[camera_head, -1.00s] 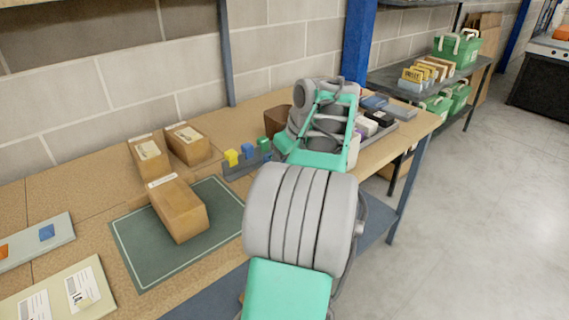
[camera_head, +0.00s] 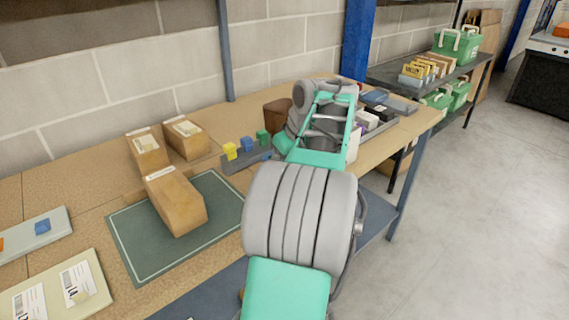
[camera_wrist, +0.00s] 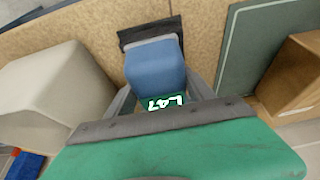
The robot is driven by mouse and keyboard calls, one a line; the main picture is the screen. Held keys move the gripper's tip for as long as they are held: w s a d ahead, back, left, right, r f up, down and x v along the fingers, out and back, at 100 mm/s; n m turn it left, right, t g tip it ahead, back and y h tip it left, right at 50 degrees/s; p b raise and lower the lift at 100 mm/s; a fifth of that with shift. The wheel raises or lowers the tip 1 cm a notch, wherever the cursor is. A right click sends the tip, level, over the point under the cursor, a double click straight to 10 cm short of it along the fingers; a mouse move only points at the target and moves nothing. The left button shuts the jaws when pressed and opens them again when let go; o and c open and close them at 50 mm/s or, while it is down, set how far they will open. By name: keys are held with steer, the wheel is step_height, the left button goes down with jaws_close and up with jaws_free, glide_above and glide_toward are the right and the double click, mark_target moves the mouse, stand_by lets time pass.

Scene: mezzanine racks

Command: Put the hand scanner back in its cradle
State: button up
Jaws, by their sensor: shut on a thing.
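In the wrist view my gripper (camera_wrist: 158,82) is shut on a blue block-like thing with a grey far end, which looks like the hand scanner (camera_wrist: 156,63). A flat dark piece (camera_wrist: 150,30) lies just beyond it over the tan bench top; I cannot tell whether it is the cradle, or whether the two touch. In the head view my arm hides the gripper's fingers and most of what they hold. I cannot pick out the cradle for certain there.
On the bench (camera_head: 75,178), cardboard boxes (camera_head: 175,202) stand on and behind a green mat (camera_head: 135,255). A grey rack (camera_head: 238,163) with coloured blocks is left of my arm. A pale box (camera_wrist: 50,100) stands close left in the wrist view. Clear floor (camera_head: 480,190) lies right.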

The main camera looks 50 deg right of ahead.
steer(key=o, duration=1.8)
steer(key=shift+c, duration=0.2)
steer(key=p+v, duration=0.3)
steer(key=v, duration=0.5)
steer(key=shift+f, duration=0.15)
